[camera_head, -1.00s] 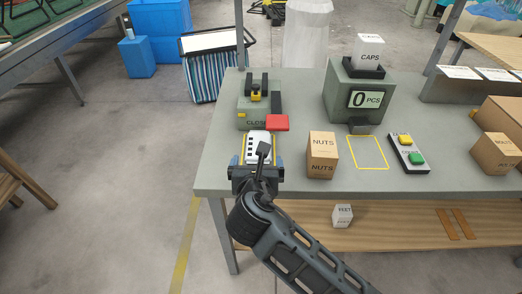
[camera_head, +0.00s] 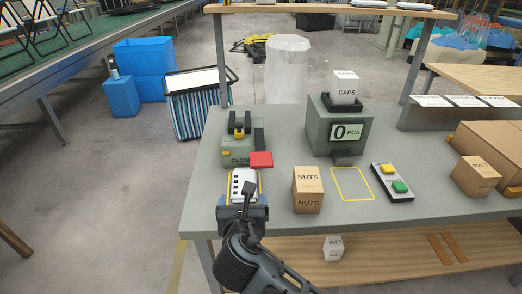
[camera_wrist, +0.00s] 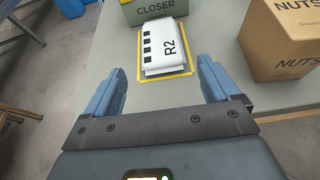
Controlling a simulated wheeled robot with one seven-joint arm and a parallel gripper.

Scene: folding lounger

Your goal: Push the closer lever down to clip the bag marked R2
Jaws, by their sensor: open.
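The closer (camera_head: 237,150) is a grey-green box marked CLOSER near the left end of the grey table. Its lever has a red pad (camera_head: 261,159), raised at the right front of the box; it is outside the wrist view. The white bag marked R2 (camera_wrist: 165,47) lies flat in a yellow outline in front of the closer (camera_wrist: 155,9). In the head view the bag (camera_head: 243,185) is partly hidden by my wrist. My gripper (camera_wrist: 160,82) is open and empty, its blue fingers apart on the near side of the bag. It also shows in the head view (camera_head: 242,206).
A NUTS box (camera_head: 308,190) stands right of the bag. Behind it is a counter reading 0 PCS (camera_head: 340,133) with a CAPS box (camera_head: 346,90) on top. An empty yellow outline (camera_head: 352,184) and a two-button panel (camera_head: 392,184) lie further right.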

